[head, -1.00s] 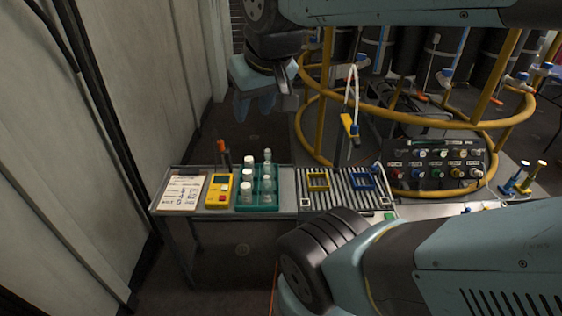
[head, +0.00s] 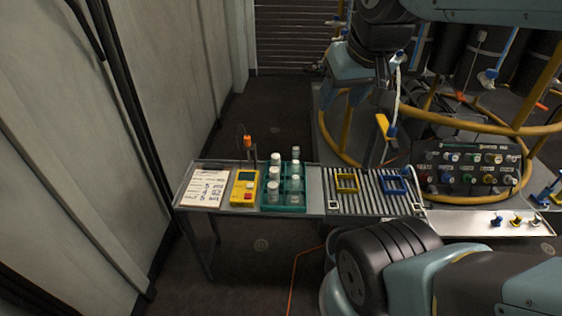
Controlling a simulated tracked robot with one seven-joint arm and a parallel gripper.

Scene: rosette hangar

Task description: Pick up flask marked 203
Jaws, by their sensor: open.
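Several clear flasks with pale caps stand upright in a green rack (head: 284,208) on the bench. One flask (head: 273,191) is at the front left of the rack, and another (head: 295,189) is at the front right. Their markings are too small to read, so I cannot tell which one is 203. My gripper (head: 341,97) is open and apart from the flasks, above and to the right of the rack in the picture. Its fingers are dark and hard to make out against the background.
Left of the rack are a yellow meter (head: 245,189) and a paper sheet (head: 205,189). An orange-topped tool (head: 248,142) rises behind. Right are a ribbed plate (head: 368,206) with yellow and blue frames, and a connector panel (head: 468,169). Yellow railings surround dark cylinders behind.

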